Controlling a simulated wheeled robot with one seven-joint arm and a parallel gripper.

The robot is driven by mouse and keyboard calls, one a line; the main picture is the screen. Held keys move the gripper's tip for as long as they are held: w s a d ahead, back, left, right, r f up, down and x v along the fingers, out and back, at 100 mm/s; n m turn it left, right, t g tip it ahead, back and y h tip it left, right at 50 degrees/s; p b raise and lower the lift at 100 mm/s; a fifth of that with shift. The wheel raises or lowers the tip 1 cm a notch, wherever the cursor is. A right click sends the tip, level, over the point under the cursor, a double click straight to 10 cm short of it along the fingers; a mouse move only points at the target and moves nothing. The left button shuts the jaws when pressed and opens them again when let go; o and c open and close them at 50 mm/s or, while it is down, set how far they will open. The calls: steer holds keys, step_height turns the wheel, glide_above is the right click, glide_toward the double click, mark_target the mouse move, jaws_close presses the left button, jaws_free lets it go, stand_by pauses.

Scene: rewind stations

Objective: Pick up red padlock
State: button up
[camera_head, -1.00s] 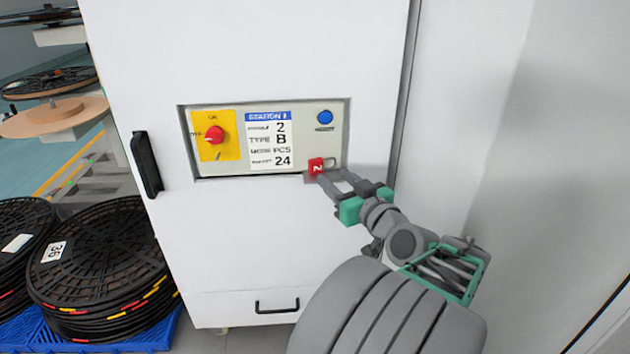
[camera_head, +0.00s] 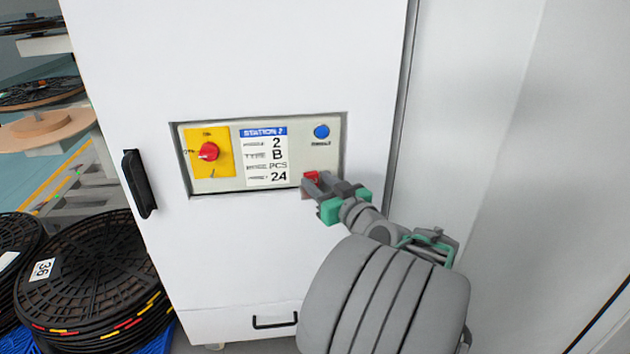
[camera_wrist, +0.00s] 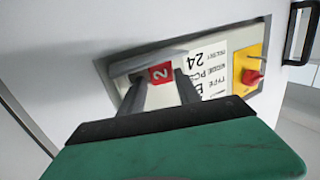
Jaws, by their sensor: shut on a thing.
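The red padlock (camera_head: 311,176) is at the lower right of the recessed station panel, partly hidden by my gripper in the head view. In the wrist view the padlock (camera_wrist: 160,73) shows a white "2" and sits between my two fingers. My gripper (camera_head: 318,181) is shut on the padlock, one finger on each side of it. A grey bar or shelf (camera_wrist: 148,61) lies right behind the padlock in the wrist view. Whether the padlock touches it I cannot tell.
The panel (camera_head: 220,186) carries a red rotary switch (camera_head: 208,151) on a yellow plate, a label and a blue button (camera_head: 321,131). The white cabinet has a black handle (camera_head: 139,183) at left. Stacked black reels (camera_head: 90,270) stand at lower left. A pale wall is at right.

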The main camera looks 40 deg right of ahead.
steer(key=shift+w+r, duration=0.1)
steer(key=shift+r, duration=0.1)
jaws_close()
steer(key=shift+r, duration=0.15)
